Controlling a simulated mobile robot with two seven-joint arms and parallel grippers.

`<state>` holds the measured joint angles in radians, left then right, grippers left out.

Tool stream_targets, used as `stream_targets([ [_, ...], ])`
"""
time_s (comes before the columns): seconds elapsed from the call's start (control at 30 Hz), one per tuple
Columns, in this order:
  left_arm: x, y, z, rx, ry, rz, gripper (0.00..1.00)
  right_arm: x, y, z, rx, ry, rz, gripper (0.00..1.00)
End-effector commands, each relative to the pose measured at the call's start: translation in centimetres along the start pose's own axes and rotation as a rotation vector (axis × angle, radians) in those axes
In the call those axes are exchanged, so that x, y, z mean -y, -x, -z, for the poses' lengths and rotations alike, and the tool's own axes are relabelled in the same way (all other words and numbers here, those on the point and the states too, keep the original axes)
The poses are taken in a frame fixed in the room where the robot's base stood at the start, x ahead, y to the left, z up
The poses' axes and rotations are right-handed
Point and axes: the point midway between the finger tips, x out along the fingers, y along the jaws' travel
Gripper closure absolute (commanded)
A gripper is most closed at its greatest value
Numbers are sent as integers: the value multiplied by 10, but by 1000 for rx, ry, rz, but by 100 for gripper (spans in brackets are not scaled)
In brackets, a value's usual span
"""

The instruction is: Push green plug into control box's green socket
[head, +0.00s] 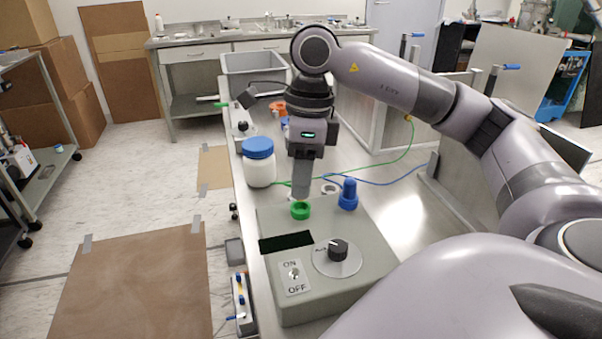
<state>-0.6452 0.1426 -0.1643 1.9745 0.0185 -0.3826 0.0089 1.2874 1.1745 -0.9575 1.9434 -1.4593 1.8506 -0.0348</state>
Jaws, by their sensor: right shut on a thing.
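The grey control box (380,265) stands on the bench in the foreground. Its green socket (300,211) is a green ring at the back left of its top. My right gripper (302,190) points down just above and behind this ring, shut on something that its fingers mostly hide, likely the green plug. A green cable (385,160) runs across the bench to behind the gripper. Whether the held thing touches the socket cannot be told. A blue plug (348,194) stands upright in the box to the right. My left gripper is not in view.
A white jar with a blue lid (259,165) stands left of my right gripper. The box top carries a black knob (337,250) and an ON/OFF switch (294,274). A blue cable (385,183) lies to the right. A grey bin (255,75) stands farther back.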

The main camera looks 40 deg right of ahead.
Motion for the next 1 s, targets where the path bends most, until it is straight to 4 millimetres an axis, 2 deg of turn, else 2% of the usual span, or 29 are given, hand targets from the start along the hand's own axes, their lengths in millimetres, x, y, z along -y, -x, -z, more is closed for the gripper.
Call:
stream_targets([
  [0.57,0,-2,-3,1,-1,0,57,0,-4,0,0,1,0,97],
  [1.0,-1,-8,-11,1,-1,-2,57,1,-15,1,0,1,0,97],
])
